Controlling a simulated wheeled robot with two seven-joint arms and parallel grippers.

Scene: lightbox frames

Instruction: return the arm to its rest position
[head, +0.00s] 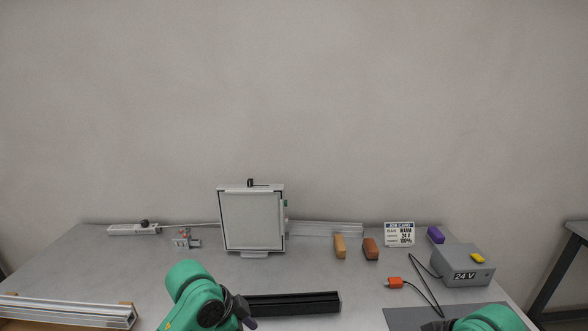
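My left arm (195,295) shows at the bottom centre-left as a green rounded link with a dark joint and a dark part on its right side. It hides part of the bench and the left end of a black bar. My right arm (488,320) shows only as a green link and a small dark part at the bottom right edge. I see no fingertips of either gripper in the head view, so whether they hold anything is hidden.
The grey bench (365,285) bears a framed white panel (252,221), black bar (295,303), aluminium profiles (65,311), power strip (133,230), orange blocks (340,246), job card (399,234), purple block (436,235) and 24 V box (462,263) cabled to an orange connector (395,283).

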